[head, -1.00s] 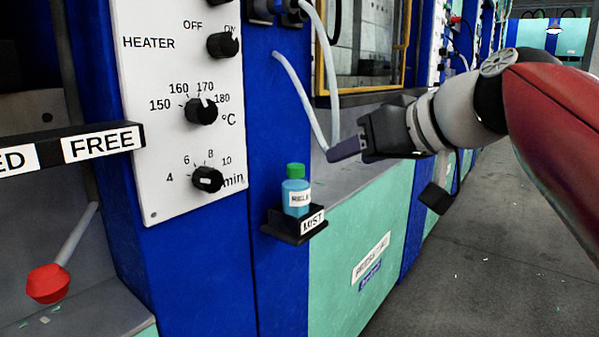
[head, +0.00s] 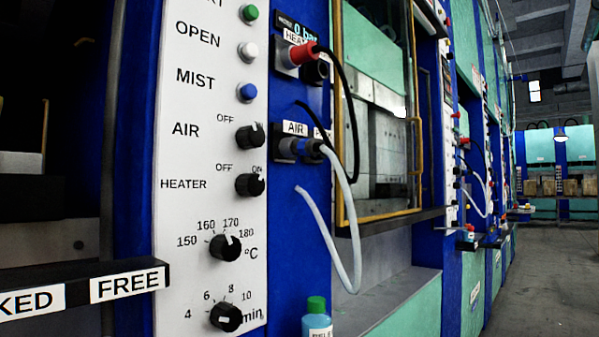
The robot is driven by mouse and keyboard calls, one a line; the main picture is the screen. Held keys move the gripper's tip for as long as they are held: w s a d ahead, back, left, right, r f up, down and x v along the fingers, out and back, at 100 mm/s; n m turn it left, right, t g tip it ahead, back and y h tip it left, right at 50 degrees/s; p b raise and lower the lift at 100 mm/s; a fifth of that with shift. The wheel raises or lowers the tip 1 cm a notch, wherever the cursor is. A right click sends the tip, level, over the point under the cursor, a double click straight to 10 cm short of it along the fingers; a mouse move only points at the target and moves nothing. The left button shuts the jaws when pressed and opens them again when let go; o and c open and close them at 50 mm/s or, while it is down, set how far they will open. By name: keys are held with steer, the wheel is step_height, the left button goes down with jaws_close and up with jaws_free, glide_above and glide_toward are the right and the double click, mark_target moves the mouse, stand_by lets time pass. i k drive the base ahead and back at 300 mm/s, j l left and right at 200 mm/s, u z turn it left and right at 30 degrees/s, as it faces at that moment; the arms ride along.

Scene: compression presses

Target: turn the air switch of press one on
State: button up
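The air switch (head: 250,137) is a black knob beside the word AIR on the white control panel (head: 205,80). OFF is printed at its upper left; no ON label can be read beside it. A light mark shows near the knob's upper right, but its exact setting is hard to tell. A small display (head: 297,24) at the top right of the panel appears to read 0 bar. My gripper is out of view, and nothing covers the switch.
The heater knob (head: 250,185) sits just below, with temperature (head: 225,247) and minute (head: 226,316) dials further down. Blue (head: 247,92) and white (head: 248,52) buttons are above. An air hose (head: 341,200) hangs at right. A FREE sign bar (head: 125,285) juts out at lower left.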

mark_target(253, 136)
steer(key=i+u, duration=0.1)
steer(key=u, duration=1.15)
